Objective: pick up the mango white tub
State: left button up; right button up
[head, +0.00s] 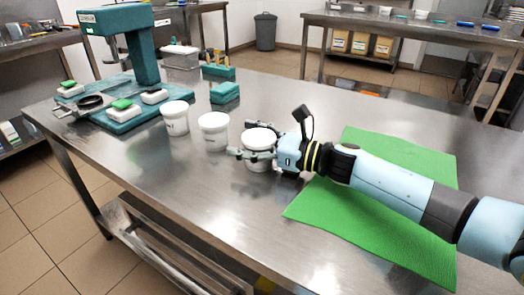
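Three white tubs stand in a slanting row on the steel table. They are a left tub (175,121), a middle tub (214,132) and a right tub (260,137). Small dark print shows on the left and middle tubs, but I cannot read it, so I cannot tell which is mango. My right gripper (244,140) reaches in from the right at tub height, with one finger in front of the right tub and one behind it. I cannot tell whether the fingers press on the tub. The front finger hides part of its side. My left gripper is not in view.
A green mat (330,212) lies under my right arm. Behind the tubs are a teal machine (135,50) on its base, a teal block (225,93), a teal holder (218,71) and a clear box (180,57). Bare table lies in front of the tubs.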

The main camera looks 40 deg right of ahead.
grip_shut()
jog(key=shift+r, duration=0.15)
